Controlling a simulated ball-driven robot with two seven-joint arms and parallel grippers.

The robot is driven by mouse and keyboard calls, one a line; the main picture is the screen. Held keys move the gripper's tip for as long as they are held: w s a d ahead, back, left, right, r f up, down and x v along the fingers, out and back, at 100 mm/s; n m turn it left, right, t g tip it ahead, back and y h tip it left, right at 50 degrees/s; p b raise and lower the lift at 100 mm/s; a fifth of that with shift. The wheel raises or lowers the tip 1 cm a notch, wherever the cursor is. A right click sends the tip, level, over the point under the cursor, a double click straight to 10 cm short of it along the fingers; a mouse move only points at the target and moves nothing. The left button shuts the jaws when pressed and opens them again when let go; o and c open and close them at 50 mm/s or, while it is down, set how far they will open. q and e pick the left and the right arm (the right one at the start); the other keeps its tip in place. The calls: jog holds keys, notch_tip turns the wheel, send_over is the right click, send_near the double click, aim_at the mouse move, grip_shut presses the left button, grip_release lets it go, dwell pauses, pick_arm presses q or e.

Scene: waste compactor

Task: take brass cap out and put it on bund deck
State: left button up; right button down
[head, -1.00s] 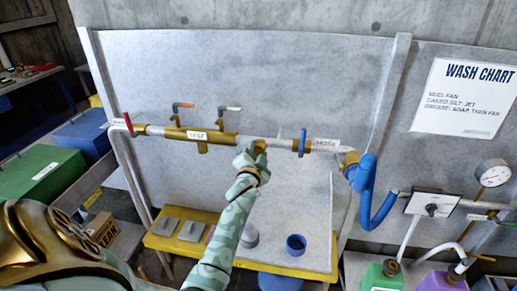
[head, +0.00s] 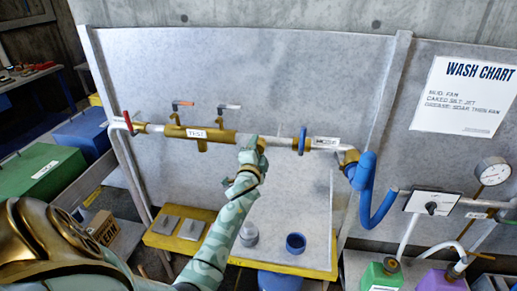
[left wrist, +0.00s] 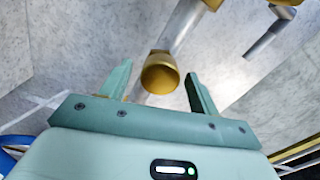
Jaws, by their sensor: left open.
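A brass cap (left wrist: 160,75) shows in the left wrist view as a round brass end with a grey pipe behind it. My left gripper (left wrist: 157,86) is open, with one finger on each side of the cap. Contact between fingers and cap cannot be told. In the head view my left gripper (head: 250,145) is at the middle of the wall pipe, just right of the TEST section, and hides the cap there. The yellow-edged bund deck (head: 318,264) lies below, behind my left arm. My right gripper is not in view.
Two grey plates (head: 168,224), a grey round piece (head: 249,236) and a blue cup (head: 295,243) stand on the deck. A blue-handled valve (head: 302,141) sits on the pipe right of the gripper. A blue hose (head: 368,195) hangs farther right.

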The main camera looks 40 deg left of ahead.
pick_arm(q)
jog(key=m+p, duration=0.3)
jog(key=m, duration=1.2)
jog(key=c, duration=1.1)
jog(key=n+b, duration=0.1)
jog(key=n, duration=0.4)
jog(key=shift+r+b, duration=0.1)
jog(key=shift+b, duration=0.25)
